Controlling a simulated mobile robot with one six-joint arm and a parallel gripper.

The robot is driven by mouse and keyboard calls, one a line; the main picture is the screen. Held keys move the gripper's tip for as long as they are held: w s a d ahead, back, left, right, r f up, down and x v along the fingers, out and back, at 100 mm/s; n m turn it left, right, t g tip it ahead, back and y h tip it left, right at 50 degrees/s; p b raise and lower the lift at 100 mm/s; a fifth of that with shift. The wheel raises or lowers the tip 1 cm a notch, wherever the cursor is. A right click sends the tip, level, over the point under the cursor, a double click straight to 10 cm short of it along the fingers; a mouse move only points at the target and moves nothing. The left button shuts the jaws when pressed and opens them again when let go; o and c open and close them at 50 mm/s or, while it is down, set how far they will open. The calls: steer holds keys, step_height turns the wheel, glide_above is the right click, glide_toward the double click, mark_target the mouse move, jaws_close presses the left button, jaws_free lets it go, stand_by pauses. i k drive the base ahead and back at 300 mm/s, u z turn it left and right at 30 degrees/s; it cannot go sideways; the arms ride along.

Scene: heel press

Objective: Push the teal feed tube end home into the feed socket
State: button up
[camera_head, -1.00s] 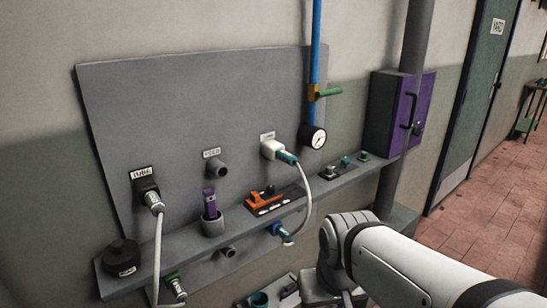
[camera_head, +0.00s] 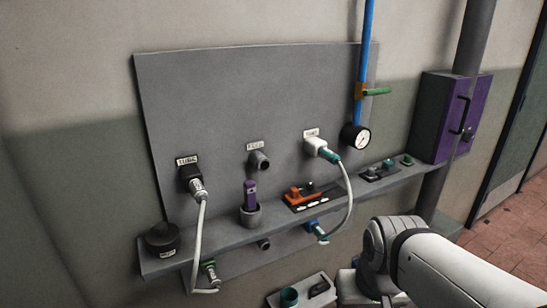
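The grey feed socket (camera_head: 259,160) sticks out of the wall panel under a label reading FEED, and its mouth looks empty. The teal tube end (camera_head: 330,154) sits at a white holder (camera_head: 315,144) on the panel, to the right of the feed socket. My arm reaches in from the lower right, below and right of the tube. My gripper's fingers do not show.
A second white hose (camera_head: 200,230) hangs from a black socket (camera_head: 190,178) at left. The shelf (camera_head: 225,237) carries a black round pot (camera_head: 162,238), a purple-handled tool in a cup, and an orange tool. A gauge (camera_head: 356,138) and purple cabinet (camera_head: 455,115) are at right.

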mark_target(329, 156)
steer(key=u, duration=0.9)
steer(key=i, duration=0.45)
steer(key=z, duration=0.6)
